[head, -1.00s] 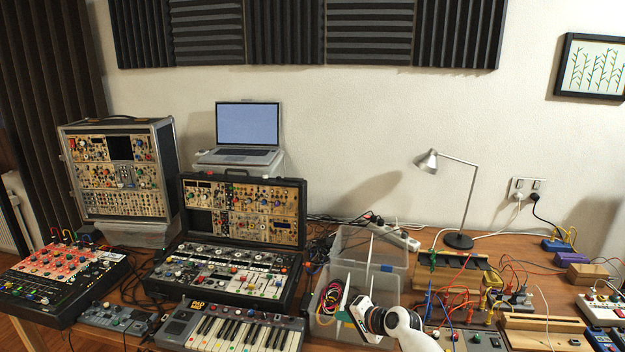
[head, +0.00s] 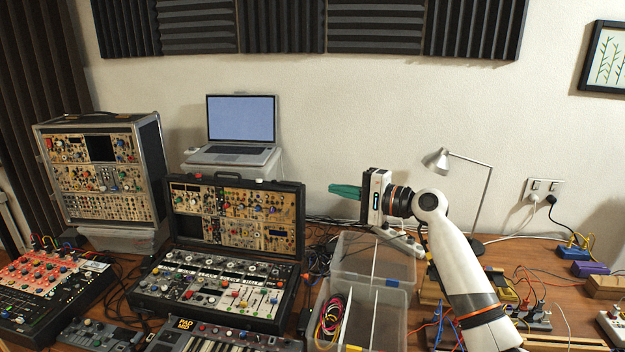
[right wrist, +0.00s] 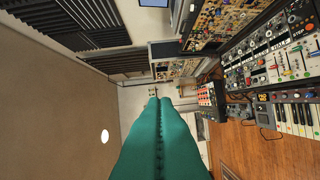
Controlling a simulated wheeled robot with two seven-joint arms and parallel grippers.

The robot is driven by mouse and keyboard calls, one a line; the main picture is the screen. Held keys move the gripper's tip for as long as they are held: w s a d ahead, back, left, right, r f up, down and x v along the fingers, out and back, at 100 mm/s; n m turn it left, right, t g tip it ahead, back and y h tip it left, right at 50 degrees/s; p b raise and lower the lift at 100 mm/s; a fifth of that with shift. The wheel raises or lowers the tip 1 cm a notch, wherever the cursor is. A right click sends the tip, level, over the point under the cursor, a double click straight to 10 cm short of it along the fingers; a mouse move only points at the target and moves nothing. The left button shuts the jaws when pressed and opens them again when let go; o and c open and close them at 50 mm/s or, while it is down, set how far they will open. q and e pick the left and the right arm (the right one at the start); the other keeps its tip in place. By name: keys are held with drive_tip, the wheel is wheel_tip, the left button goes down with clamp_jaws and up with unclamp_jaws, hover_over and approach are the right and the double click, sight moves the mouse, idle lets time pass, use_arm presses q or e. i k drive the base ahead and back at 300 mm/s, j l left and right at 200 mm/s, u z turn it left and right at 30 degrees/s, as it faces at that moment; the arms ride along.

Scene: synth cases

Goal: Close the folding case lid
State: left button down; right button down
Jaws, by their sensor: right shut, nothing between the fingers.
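The folding case (head: 213,316) stands open on the table in the head view, left of centre. Its lid (head: 238,250) is upright at the back, with synth modules set in its inner face. The base holds panels of knobs and sliders. The case also shows at the right of the right wrist view (right wrist: 258,62). My right gripper (head: 333,190) is raised to the right of the lid, at about the height of its top edge and apart from it. Its green fingers are shut and empty, pointing left. My left gripper is not in view.
A laptop (head: 241,120) sits on a clear box behind the lid. A rack case (head: 100,175) stands at left. A keyboard (head: 220,343) lies in front of the case. Clear bins (head: 372,262) with cables, and a desk lamp (head: 437,161), stand to the right.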

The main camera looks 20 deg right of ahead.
sight(206, 224)
drive_tip(key=i+l, duration=0.5)
drive_tip(key=i, duration=0.15)
drive_tip(key=i+l, duration=0.5)
drive_tip(key=i, duration=0.2)
